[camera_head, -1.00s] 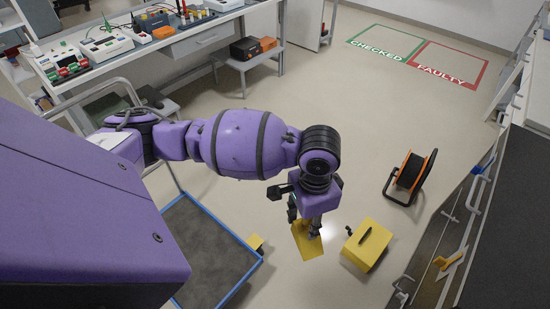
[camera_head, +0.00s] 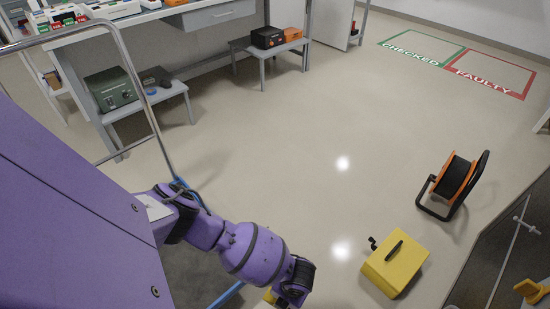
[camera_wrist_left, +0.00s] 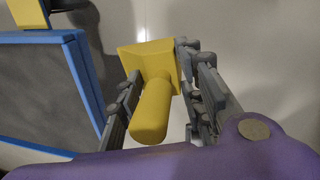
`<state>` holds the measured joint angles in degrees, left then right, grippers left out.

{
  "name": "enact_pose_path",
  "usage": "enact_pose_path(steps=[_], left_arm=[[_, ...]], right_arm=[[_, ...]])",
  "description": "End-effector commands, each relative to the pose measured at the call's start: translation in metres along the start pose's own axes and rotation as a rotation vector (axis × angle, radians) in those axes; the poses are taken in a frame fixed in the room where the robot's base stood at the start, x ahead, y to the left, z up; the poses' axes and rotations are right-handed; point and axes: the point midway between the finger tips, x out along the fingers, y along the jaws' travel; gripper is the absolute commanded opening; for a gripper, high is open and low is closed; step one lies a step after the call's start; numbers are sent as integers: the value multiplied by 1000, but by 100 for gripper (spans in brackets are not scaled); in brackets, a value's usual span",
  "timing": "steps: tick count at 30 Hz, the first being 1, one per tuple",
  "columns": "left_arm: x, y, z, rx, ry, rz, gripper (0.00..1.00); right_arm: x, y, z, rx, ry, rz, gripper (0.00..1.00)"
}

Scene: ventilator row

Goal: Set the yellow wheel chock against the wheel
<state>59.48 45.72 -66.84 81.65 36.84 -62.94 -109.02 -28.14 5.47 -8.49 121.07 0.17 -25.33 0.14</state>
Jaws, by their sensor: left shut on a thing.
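In the left wrist view my left gripper (camera_wrist_left: 157,78) is shut on the yellow wheel chock (camera_wrist_left: 150,112), with a finger on either side. The chock has a rounded grip and a flared block beyond it. The blue-rimmed trolley (camera_wrist_left: 83,75) with its grey deck lies just left of the chock, apart from it in the picture. A dark part, partly cut off, shows at the top left beside a bit of yellow; I cannot tell whether it is a wheel. In the head view my left wrist is at the bottom edge and its fingers are hidden. My right gripper is not in view.
In the head view a yellow box (camera_head: 396,266) and an orange-black cable reel (camera_head: 455,182) stand on the floor at right. A metal handle rail (camera_head: 140,90) rises at left. Low benches hold a green case (camera_head: 111,89) and a black box (camera_head: 268,38). The middle floor is clear.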

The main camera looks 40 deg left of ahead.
Motion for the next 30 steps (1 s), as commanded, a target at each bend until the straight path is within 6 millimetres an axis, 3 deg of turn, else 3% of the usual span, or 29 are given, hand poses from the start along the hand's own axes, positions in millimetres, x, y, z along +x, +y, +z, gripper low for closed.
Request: enact_pose_path(steps=[1, 3, 8, 19, 21, 25, 30], left_arm=[[22, 0, -2, 70, -7, 5, 0], [34, 0, -3, 152, -20, 8, 0], [50, 7, 5, 227, -36, 12, 0], [98, 59, 69, 227, -34, 13, 0], [115, 62, 76, 228, -32, 12, 0], [135, 71, 88, 227, -32, 11, 0], [144, 75, 96, 228, -35, 9, 0]], right_arm=[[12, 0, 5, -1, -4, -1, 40], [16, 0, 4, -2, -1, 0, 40], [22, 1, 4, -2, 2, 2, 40], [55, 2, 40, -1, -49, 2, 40], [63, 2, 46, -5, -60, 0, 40], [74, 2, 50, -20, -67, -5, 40], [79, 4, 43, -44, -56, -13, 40]])
